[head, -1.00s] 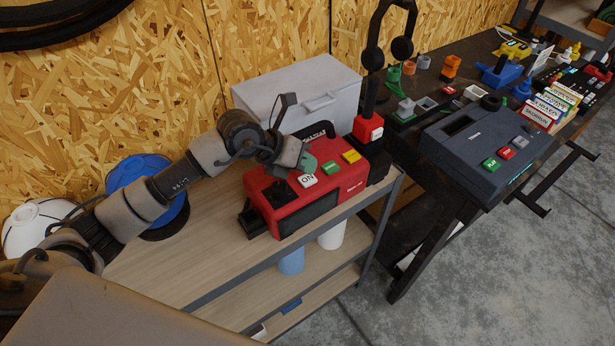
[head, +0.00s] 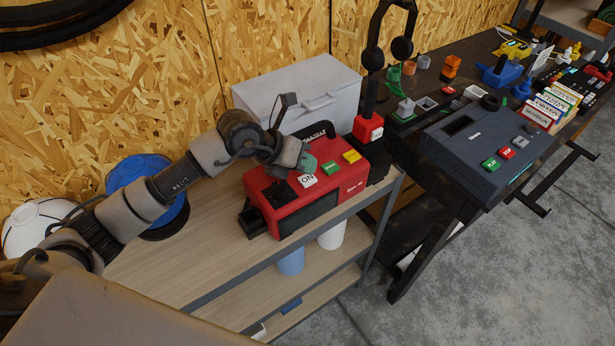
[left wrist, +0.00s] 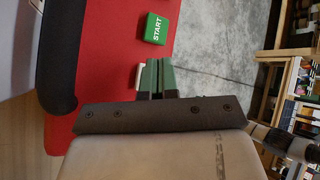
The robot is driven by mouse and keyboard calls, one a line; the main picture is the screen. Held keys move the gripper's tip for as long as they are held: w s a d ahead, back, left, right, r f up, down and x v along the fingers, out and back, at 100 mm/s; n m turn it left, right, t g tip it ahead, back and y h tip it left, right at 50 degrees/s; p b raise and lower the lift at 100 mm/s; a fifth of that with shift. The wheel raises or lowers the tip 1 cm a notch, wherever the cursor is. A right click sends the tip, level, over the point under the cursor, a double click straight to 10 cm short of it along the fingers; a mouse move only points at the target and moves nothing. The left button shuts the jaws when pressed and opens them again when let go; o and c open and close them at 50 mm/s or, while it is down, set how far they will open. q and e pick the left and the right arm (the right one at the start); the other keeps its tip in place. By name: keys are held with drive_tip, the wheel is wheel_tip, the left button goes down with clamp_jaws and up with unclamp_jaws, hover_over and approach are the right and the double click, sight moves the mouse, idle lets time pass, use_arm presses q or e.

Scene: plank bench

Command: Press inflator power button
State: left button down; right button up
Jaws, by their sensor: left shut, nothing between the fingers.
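The red inflator (head: 300,207) sits on the top shelf of a wooden-topped rack. Its front top carries a white ON button (head: 307,181), a green button (head: 330,167) and a yellow button (head: 351,156). In the left wrist view the green button (left wrist: 156,29) reads START, beyond the fingertips. My left gripper (head: 310,163) is shut and empty, with green fingertips over the inflator's top, close behind the ON button. In the left wrist view its fingers (left wrist: 158,75) are together, and a white edge, likely the ON button, shows beside them. Contact cannot be told. My right gripper is not in view.
A light grey box (head: 295,90) stands behind the inflator. A blue round object (head: 150,190) lies left on the shelf under my arm. A dark bench (head: 420,150) with a grey device (head: 480,145) and several small items is to the right.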

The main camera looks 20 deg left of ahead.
sight(306, 177)
use_arm(q)
drive_tip(key=shift+f+b, duration=0.35)
drive_tip(key=shift+f, duration=0.1)
drive_tip(key=shift+f+b, duration=0.35)
drive_tip(key=shift+f, duration=0.1)
idle(0.5)
drive_tip(key=shift+r, duration=0.1)
drive_tip(key=shift+r+p, duration=0.65)
drive_tip(key=shift+r, duration=0.2)
drive_tip(key=shift+r+p, duration=1.75)
drive_tip(key=shift+r, duration=0.75)
